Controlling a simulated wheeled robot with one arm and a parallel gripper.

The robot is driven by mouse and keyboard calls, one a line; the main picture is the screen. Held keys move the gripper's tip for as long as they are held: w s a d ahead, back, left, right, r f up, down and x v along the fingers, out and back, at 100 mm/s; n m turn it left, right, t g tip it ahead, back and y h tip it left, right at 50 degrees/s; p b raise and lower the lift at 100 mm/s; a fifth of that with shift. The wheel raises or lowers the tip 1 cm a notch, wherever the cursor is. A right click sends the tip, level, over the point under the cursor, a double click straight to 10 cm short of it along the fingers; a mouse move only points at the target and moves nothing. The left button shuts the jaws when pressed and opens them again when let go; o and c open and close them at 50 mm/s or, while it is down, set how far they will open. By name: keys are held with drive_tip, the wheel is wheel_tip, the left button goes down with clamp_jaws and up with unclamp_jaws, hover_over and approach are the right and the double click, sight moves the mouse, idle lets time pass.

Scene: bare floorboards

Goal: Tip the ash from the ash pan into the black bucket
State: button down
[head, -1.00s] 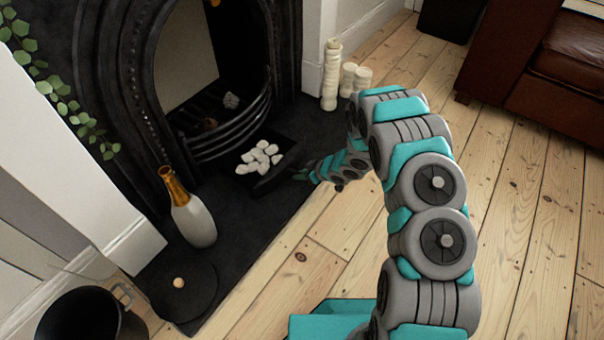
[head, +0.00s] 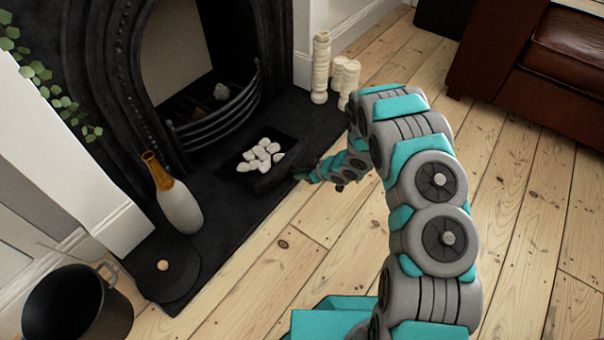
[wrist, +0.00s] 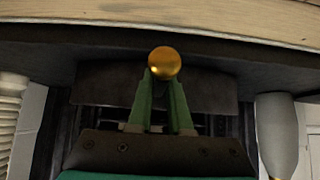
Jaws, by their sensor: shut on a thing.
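The ash pan (head: 268,181) is a black tray by the fire grate, with several pale lumps of ash (head: 260,154) in it. My gripper (head: 302,176) is at its right side in the head view. In the wrist view my gripper's green fingers (wrist: 164,75) are closed at a brass knob (wrist: 164,62), with a dark panel, seemingly the pan's front (wrist: 210,88), behind. The pan looks about level; whether it touches the hearth I cannot tell. The black bucket (head: 118,308) stands upright at the lower left, its mouth open and dark inside.
A grey bottle with an amber neck (head: 178,206) stands on the black hearth between pan and bucket. A round dark disc with a pale knob (head: 185,280) lies near the bucket. Cream candles (head: 320,70) stand right of the fireplace. The floorboards (head: 300,255) in front are clear.

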drive_tip(key=c, duration=0.8)
unclamp_jaws()
drive_tip(key=shift+o, duration=0.2)
drive_tip(key=shift+r, duration=0.1)
drive_tip(key=p+v, duration=0.1)
drive_tip(key=v, duration=0.6)
drive_tip(key=shift+s+d+r, duration=0.1)
drive_tip(key=shift+s+d, duration=0.05)
drive_tip(key=shift+d, duration=0.05)
